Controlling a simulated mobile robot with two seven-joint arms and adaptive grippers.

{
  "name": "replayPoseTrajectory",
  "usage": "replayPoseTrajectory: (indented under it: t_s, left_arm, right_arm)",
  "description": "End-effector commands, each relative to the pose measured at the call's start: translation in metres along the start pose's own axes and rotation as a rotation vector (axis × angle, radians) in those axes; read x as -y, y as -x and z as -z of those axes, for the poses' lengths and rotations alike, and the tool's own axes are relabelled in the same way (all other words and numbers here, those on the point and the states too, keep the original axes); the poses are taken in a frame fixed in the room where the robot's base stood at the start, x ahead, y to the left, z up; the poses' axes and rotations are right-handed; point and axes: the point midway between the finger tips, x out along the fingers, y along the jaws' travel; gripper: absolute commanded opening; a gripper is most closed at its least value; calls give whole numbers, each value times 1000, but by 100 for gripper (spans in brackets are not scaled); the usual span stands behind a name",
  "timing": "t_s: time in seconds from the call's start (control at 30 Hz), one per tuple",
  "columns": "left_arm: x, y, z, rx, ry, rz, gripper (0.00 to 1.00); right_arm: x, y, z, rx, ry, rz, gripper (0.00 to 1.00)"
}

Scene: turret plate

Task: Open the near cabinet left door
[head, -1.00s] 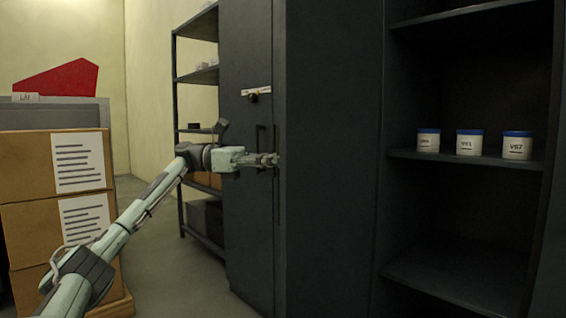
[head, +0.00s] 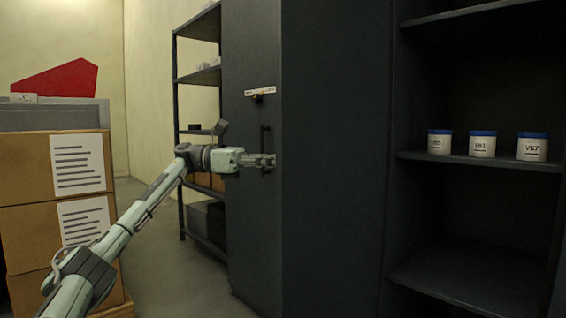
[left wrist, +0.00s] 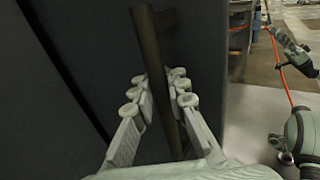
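The handle is on the door's dark outer face (left wrist: 95,60).
Several white jars with blue lids, one of them here (head: 482,146), stand on the cabinet's middle shelf (head: 480,162). Stacked cardboard boxes (head: 25,165) are at left. Floor (head: 170,270) between is clear.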

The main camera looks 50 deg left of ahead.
Motion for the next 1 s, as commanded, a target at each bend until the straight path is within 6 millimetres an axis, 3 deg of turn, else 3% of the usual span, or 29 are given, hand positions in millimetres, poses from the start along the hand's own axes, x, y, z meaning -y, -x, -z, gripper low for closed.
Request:
replayPoseTrajectory:
  t_s: [0.03, 0.2, 0.57, 0.73, 1.0]
  left_arm:
    - [3, 1, 0, -5, -1, 8, 15]
    - [2, 1, 0, -4, -1, 7, 36]
    - [1, 4, 0, -3, -1, 5, 36]
    - [1, 29, 0, -3, 0, 1, 36]
    - [1, 90, -2, 1, -2, 0, 36]
  right_arm:
    - [0, 0, 0, 0, 0, 0, 40]
    - [0, 0, 0, 0, 0, 0, 40]
    - [0, -1, 1, -1, -3, -3, 40]
    - [0, 0, 0, -1, -2, -1, 40]
    - [0, 0, 0, 0, -1, 0, 40]
